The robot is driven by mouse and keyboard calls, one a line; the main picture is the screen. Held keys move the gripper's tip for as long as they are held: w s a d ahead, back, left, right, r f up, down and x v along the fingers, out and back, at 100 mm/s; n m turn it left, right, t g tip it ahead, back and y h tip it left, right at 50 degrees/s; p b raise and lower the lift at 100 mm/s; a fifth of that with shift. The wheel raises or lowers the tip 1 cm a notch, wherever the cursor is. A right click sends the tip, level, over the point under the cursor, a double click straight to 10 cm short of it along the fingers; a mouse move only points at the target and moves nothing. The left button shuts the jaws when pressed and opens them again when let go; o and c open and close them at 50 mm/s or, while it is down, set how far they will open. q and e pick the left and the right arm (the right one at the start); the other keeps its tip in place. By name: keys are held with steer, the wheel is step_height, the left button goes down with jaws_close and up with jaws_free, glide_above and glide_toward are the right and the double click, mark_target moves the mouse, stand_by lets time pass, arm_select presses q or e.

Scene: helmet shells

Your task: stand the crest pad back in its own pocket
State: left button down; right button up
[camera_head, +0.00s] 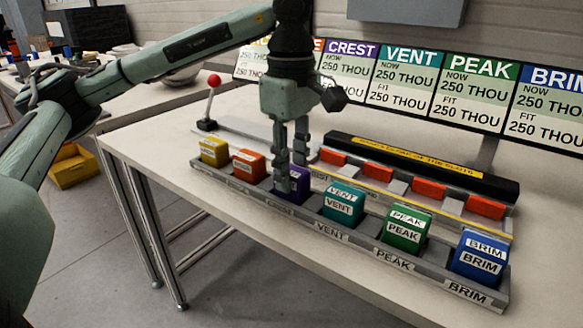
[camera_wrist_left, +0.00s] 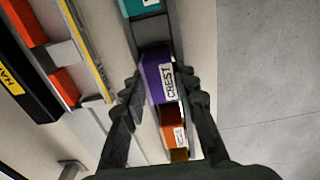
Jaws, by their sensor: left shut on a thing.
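The purple crest pad (camera_head: 291,188) is at the crest place of the long grey rack (camera_head: 359,245), between the orange and teal pads. My left gripper (camera_head: 289,168) points straight down over it and is shut on it. In the left wrist view, the crest pad (camera_wrist_left: 160,78) shows its white CREST label between the two fingers (camera_wrist_left: 162,88). The fingers hide part of the pad in the head view. I cannot tell whether its base rests fully in the pocket. My right gripper is not in view.
Yellow (camera_head: 213,151), orange (camera_head: 249,164), teal (camera_head: 343,202), green (camera_head: 407,229) and blue (camera_head: 479,257) pads stand in the same rack. Behind it lies a black bar (camera_head: 420,166) above several red blocks. A red-knobbed lever (camera_head: 211,100) stands at left. Signs line the back.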

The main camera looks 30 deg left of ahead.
mark_target(292, 169)
arm_select(q)
steer(key=shift+f, duration=0.2)
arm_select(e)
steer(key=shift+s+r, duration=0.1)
arm_select(q)
steer(key=c, duration=1.2)
jaws_free()
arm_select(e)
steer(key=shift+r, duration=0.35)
arm_select(q)
steer(key=shift+r, duration=0.15)
steer(key=shift+r, duration=0.9)
step_height(292, 169, up, 4)
steer(key=shift+p, duration=0.3)
step_height(292, 169, up, 6)
steer(key=p, duration=0.2)
steer(key=shift+r+p, duration=0.15)
steer(key=shift+p, duration=0.15)
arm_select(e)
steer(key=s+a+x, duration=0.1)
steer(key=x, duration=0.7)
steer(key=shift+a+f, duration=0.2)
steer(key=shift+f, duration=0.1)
